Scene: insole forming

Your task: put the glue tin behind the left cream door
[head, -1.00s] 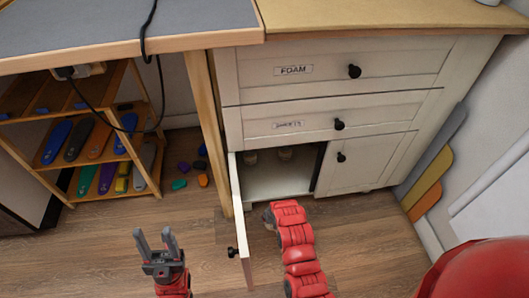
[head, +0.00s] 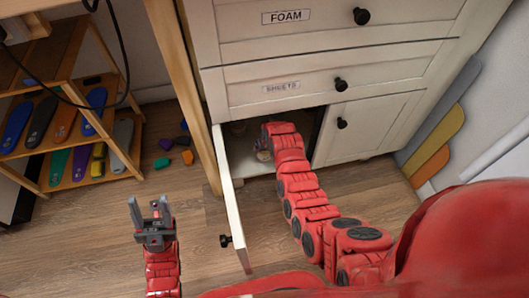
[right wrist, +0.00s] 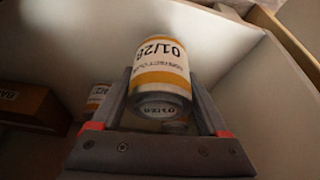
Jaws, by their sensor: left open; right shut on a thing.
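The glue tin (right wrist: 160,62), white with orange bands and "01/28" on its label, is between the fingers of my right gripper (right wrist: 162,88), which is shut on it. In the right wrist view it is inside the pale cupboard, tilted in the picture; I cannot tell whether it touches the floor. In the head view my right gripper (head: 262,148) is inside the opening, largely hidden by its arm. The left cream door (head: 231,195) stands wide open towards me. My left gripper (head: 150,212) is open and empty, left of the door.
Another tin (right wrist: 98,97) and a brown box (right wrist: 28,106) stand in the cupboard in the right wrist view. The right cream door (head: 365,130) is closed. A wooden rack (head: 60,100) with insoles is at left. A table leg (head: 182,80) stands beside the opening.

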